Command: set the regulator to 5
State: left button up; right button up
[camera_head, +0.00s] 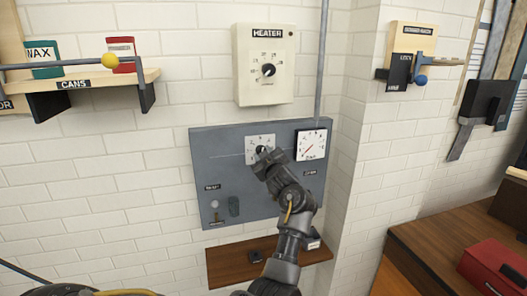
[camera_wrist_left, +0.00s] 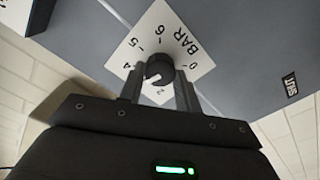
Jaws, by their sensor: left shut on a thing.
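The regulator is a dark round knob (camera_wrist_left: 158,68) on a white square dial plate (camera_wrist_left: 178,32) marked in BAR, with 0, 2, 4, 5 and 6 readable in the left wrist view. The plate also shows on the grey panel in the head view (camera_head: 253,140). My left gripper (camera_wrist_left: 159,82) is shut on the knob, one finger on each side. In the head view my left gripper (camera_head: 266,158) covers most of the knob. A white mark on the knob seems to lie between 2 and 4; its exact reading is unclear. My right gripper is out of view.
The grey panel (camera_head: 215,160) also carries a round-scale gauge (camera_head: 311,145) right of the dial and a small lever (camera_head: 215,205) at lower left. A heater box (camera_head: 265,90) hangs above. A narrow wooden shelf (camera_head: 228,265) sits below.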

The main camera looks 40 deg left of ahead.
pick_arm(q)
jog(key=shift+f+m, duration=0.15)
jog(key=shift+m, duration=7.45)
jog(key=o, duration=1)
jog(key=shift+c, duration=0.2)
jog(key=shift+d, duration=0.1)
